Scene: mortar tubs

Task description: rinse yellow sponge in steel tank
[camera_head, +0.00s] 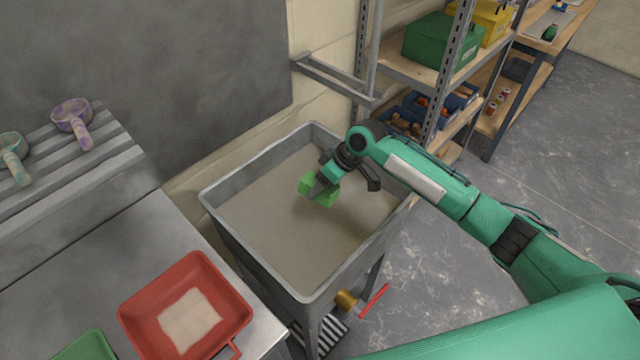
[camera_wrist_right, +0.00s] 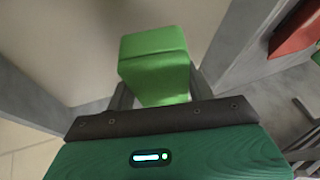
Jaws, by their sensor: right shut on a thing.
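A green block (camera_head: 319,189), seemingly a sponge, is held by my right gripper (camera_head: 326,182) over the grey steel tank (camera_head: 213,212). The tank holds murky beige-grey liquid. The block looks above or near the liquid surface; I cannot tell whether it touches. In the right wrist view the green block (camera_wrist_right: 154,65) sits between the two fingers of my gripper (camera_wrist_right: 155,92). It looks green, and I see no yellow sponge. My left gripper is not in view.
A red tray (camera_head: 235,315) with a pale patch stands on the metal bench at left. Two scoops (camera_head: 72,118) lie on a slatted rack. Shelves with a green box (camera_head: 437,42) and a yellow box (camera_head: 490,22) stand behind.

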